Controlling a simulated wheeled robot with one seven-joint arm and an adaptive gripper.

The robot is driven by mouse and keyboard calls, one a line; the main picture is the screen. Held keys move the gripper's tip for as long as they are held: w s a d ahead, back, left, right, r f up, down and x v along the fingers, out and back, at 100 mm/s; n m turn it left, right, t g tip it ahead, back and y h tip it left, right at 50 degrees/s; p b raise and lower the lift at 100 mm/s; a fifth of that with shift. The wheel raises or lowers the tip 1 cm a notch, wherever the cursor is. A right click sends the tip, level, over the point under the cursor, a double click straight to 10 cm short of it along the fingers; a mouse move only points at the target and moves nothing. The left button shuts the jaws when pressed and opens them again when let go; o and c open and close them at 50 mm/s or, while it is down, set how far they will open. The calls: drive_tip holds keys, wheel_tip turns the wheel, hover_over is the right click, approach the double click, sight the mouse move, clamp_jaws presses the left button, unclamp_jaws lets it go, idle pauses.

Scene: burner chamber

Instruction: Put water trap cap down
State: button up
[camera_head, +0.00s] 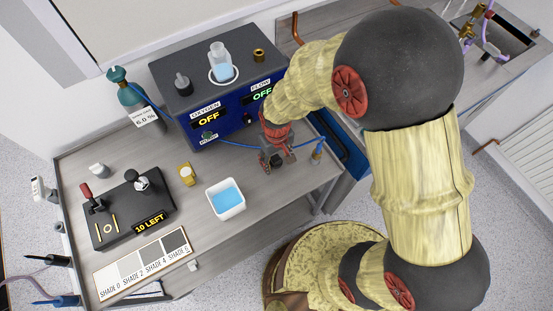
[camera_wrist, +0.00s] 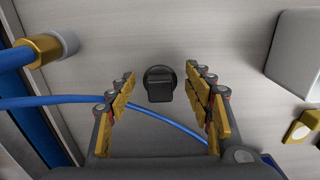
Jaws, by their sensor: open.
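A small black cap with a round base and a squarish knob (camera_wrist: 158,83), which I take for the water trap cap, appears to rest on the grey tabletop in the wrist view. My gripper (camera_wrist: 158,98) is open, with one finger on each side of the cap and visible gaps between them. In the head view my gripper (camera_head: 273,160) points down at the table just in front of the blue burner unit (camera_head: 215,115). The cap cannot be made out there, hidden by the gripper.
A blue hose (camera_wrist: 75,101) passes close by the fingers to a brass fitting (camera_wrist: 38,50). A white tub of blue liquid (camera_head: 226,199), a brass piece (camera_head: 187,174) and a black fixture (camera_head: 128,210) stand to the left. A glass vessel (camera_head: 221,62) stands on the unit.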

wheel_tip(320, 180, up, 12)
drive_tip(key=p, duration=0.2)
drive_tip(key=shift+r+p, duration=0.2)
drive_tip(key=shift+p, duration=0.1)
wheel_tip(320, 180, up, 7)
drive_tip(key=m+t, duration=0.1)
hover_over(277, 159)
drive_tip(key=d, duration=0.3)
drive_tip(key=s+d+r+m+t, duration=0.25)
drive_tip(key=d+r, duration=0.25)
drive_tip(key=r, duration=0.3)
drive_tip(key=s+d+r+m+t, duration=0.1)
drive_tip(key=s+d+r+t, duration=0.1)
drive_tip(key=s+d+r, duration=0.5)
drive_tip(key=shift+s+r+m, duration=0.35)
drive_tip(key=shift+s+r, duration=0.2)
drive_tip(key=shift+s, duration=0.2)
wheel_tip(277, 159, down, 3)
drive_tip(key=b, duration=0.3)
drive_tip(key=shift+f, duration=0.1)
